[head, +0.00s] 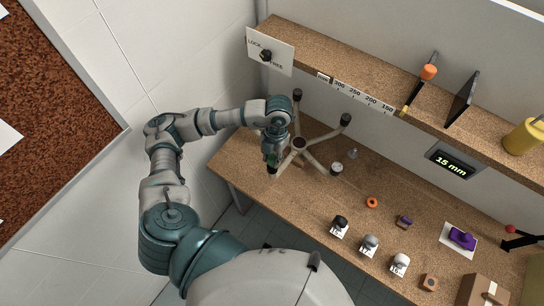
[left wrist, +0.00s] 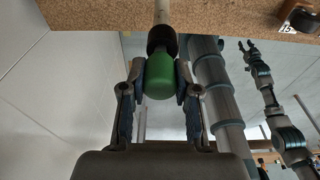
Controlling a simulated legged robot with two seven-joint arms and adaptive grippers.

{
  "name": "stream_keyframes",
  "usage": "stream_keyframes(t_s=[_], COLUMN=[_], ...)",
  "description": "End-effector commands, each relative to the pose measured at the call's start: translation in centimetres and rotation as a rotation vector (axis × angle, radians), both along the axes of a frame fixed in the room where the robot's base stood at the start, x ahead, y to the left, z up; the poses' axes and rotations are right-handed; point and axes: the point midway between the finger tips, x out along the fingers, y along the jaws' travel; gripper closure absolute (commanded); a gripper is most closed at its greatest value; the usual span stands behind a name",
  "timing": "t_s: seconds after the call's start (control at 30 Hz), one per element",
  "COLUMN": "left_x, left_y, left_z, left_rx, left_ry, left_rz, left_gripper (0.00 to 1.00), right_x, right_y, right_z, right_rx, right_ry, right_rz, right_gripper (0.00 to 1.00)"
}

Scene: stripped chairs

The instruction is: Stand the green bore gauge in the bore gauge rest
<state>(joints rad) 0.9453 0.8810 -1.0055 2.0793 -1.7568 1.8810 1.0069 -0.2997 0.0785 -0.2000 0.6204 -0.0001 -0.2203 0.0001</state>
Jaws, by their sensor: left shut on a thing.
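My left gripper (head: 272,163) is at the left end of the bench, beside the pale star-shaped chair base. It is shut on a green cylindrical piece, which I take to be the green bore gauge (left wrist: 160,76), held between both fingers in the left wrist view. A dark collar and a pale rod show just beyond the green piece; I cannot tell whether they belong to it or to a chair leg behind. I cannot pick out the bore gauge rest for sure. My right gripper (left wrist: 248,46) shows small in the left wrist view, its fingers apart and empty.
On the bench are an orange ring (head: 371,202), several labelled knobs (head: 370,244), small wooden blocks (head: 429,282), a purple piece (head: 462,238) on a white card and a cardboard box (head: 482,291). A shelf (head: 380,75) runs behind.

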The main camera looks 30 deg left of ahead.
Motion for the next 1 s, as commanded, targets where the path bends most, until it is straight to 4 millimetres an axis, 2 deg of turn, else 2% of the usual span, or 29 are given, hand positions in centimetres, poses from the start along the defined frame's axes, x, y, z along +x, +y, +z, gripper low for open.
stream_keyframes(t_s=[0.17,0.63,1.0], left_x=[0.0,0.0,0.0], left_y=[0.0,0.0,0.0], left_z=[0.3,4.2,4.4], left_rx=[0.001,0.0,0.0], left_ry=[0.001,0.0,0.0], left_rz=[0.0,-0.001,-0.011], left_gripper=[1.0,1.0,1.0], right_x=[0.0,0.1,0.0], right_y=[0.0,0.0,-0.1], right_z=[0.2,2.6,2.6], right_rx=[0.0,0.0,-0.002], right_ry=[0.0,-0.001,-0.001], right_rz=[0.0,0.0,0.001], right_gripper=[0.6,0.6,0.6])
